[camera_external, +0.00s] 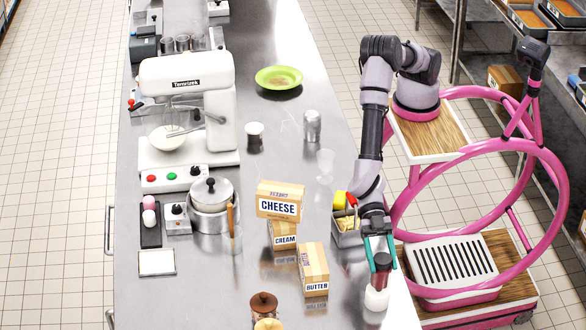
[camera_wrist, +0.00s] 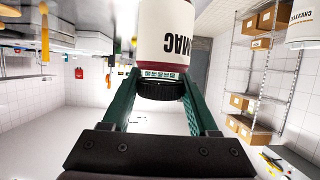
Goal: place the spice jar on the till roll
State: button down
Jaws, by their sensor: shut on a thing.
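My gripper (camera_external: 381,258) has green fingers and is shut on the spice jar near the counter's right edge. The jar (camera_external: 381,279) looks dark red in the external view. In the wrist view the jar (camera_wrist: 165,40) has a white label ending in "MAC" and a dark lid between the fingers. A white, rounded thing (camera_external: 376,299) shows directly below the jar. It looks like the till roll, but I cannot tell it surely from the jar's label. Whether the jar touches it is unclear.
The butter box (camera_external: 313,270), cream box (camera_external: 283,235) and cheese box (camera_external: 280,200) stand left of my gripper. A metal container with colourful items (camera_external: 346,238) is just behind it. A clear glass (camera_external: 325,166) and a metal shaker (camera_external: 312,126) stand farther back. The counter's right edge is close.

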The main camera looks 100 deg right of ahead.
jog(key=shift+f, duration=1.05)
jog(key=shift+f, duration=0.2)
jog(key=shift+c, duration=0.8)
grip_release()
jog(key=shift+d+r, duration=0.25)
jog(key=v, duration=0.7)
